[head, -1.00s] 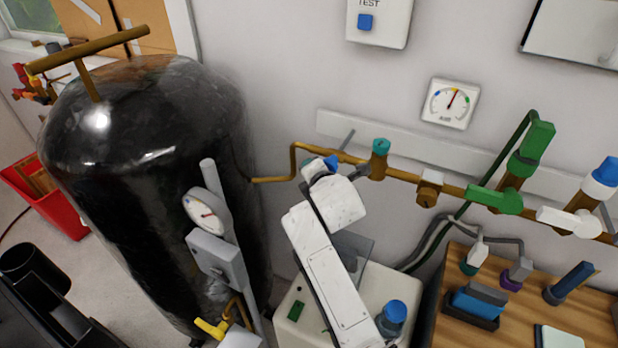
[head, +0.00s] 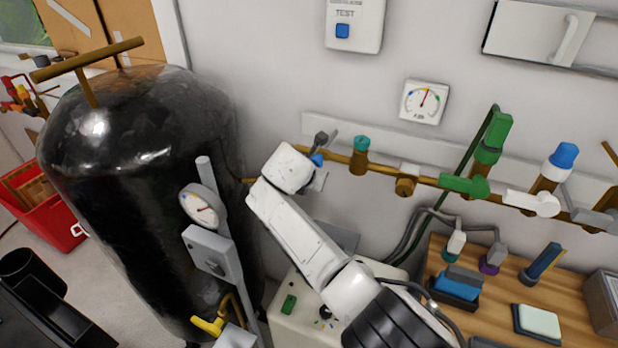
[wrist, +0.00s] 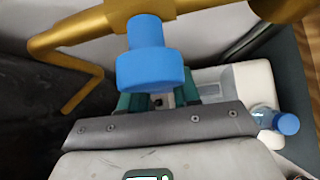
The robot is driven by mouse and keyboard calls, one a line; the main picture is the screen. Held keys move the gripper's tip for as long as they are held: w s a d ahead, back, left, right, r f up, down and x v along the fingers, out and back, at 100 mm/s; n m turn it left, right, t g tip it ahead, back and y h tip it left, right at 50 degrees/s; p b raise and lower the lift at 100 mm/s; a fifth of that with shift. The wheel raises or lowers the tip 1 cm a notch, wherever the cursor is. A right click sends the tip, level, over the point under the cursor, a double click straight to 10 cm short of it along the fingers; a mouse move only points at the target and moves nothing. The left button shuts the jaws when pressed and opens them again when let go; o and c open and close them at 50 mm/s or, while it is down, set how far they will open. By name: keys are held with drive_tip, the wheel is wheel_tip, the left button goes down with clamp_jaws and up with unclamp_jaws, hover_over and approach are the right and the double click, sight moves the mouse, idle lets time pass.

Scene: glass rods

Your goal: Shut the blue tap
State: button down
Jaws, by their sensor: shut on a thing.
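The blue tap (wrist: 150,70) hangs from a brass pipe (wrist: 200,12) in the wrist view, its round blue handle facing me. My gripper (wrist: 158,92) has its green fingers on either side of the handle, partly hidden behind it, and is shut on it. In the head view a small blue part of the tap (head: 318,160) shows beside my white wrist at the left end of the pipe. My gripper's fingers are mostly hidden there by my own wrist. The handle's turn position cannot be told.
A big black tank (head: 140,200) with a gauge (head: 203,207) stands left of my arm. Along the pipe are a teal-capped fitting (head: 361,150), a green valve (head: 490,140) and a blue-capped valve with white lever (head: 540,200). A wooden bench (head: 500,305) is at lower right.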

drive_tip(key=shift+s+d+f+h, duration=0.1)
drive_tip(key=shift+d+f+h, duration=0.05)
drive_tip(key=shift+d+h, duration=0.2)
idle(0.4)
drive_tip(key=c, duration=0.9)
unclamp_jaws()
drive_tip(key=shift+a, duration=0.1)
drive_tip(key=v, duration=1)
drive_tip(key=shift+s+a+r+p, duration=0.15)
drive_tip(key=shift+a+r+p, duration=0.05)
drive_tip(key=shift+r+p, duration=0.2)
drive_tip(key=shift+f, duration=0.1)
